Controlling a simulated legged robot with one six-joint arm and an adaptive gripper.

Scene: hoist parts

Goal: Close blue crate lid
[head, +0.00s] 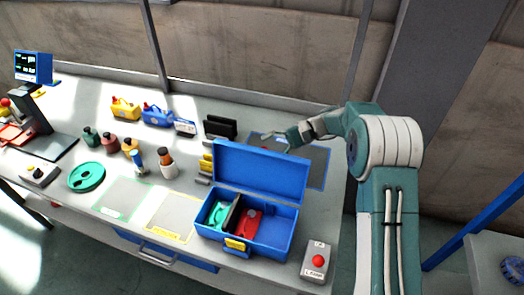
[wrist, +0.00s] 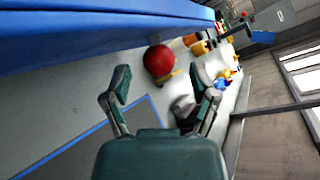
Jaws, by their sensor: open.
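The blue crate (head: 262,236) stands on the bench with its lid (head: 262,172) raised, upright and open. Inside the crate are a green part (head: 217,213) and a red part (head: 246,221), with a dark divider between them. My gripper (head: 286,139) is behind the lid, above the back of the bench, open and empty. In the wrist view my gripper (wrist: 160,84) shows its two fingers spread apart. A large blue surface, apparently the lid (wrist: 90,35), runs along the top left of that view. It is close to the fingers, but I cannot tell whether they touch it.
A grey box with a red button (head: 317,261) stands right of the crate. Bottles (head: 166,162), yellow and blue parts (head: 125,108) and a green disc (head: 87,177) are to the left. A blue-outlined area (head: 316,165) lies behind the lid. A red ball (wrist: 158,60) is beyond the fingers.

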